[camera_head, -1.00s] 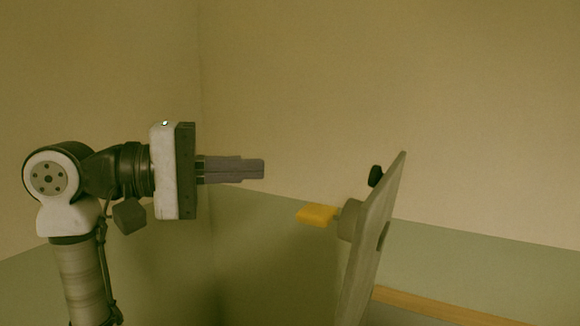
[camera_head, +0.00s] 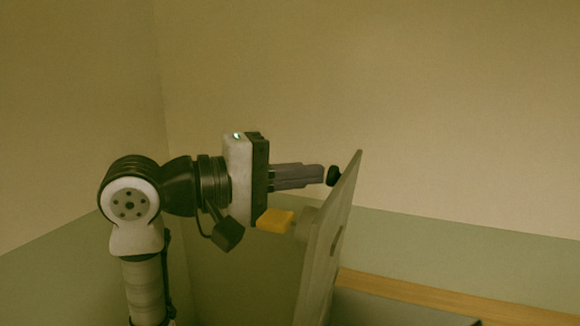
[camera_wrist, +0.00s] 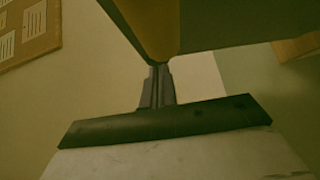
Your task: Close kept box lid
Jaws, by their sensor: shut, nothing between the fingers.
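The box lid (camera_head: 325,250) stands raised, tilted a little to the right, as a grey panel seen nearly edge-on in the head view. In the wrist view my gripper (camera_wrist: 157,70) shows below the yellow piece (camera_wrist: 155,30), which lies before a dark panel.
A wooden edge (camera_head: 400,289) and a grey box-like surface (camera_head: 385,310) lie right of the lid, cut off by the frame. A board with papers (camera_wrist: 28,28) hangs on the wall at upper left in the wrist view. Space above the lid is clear.

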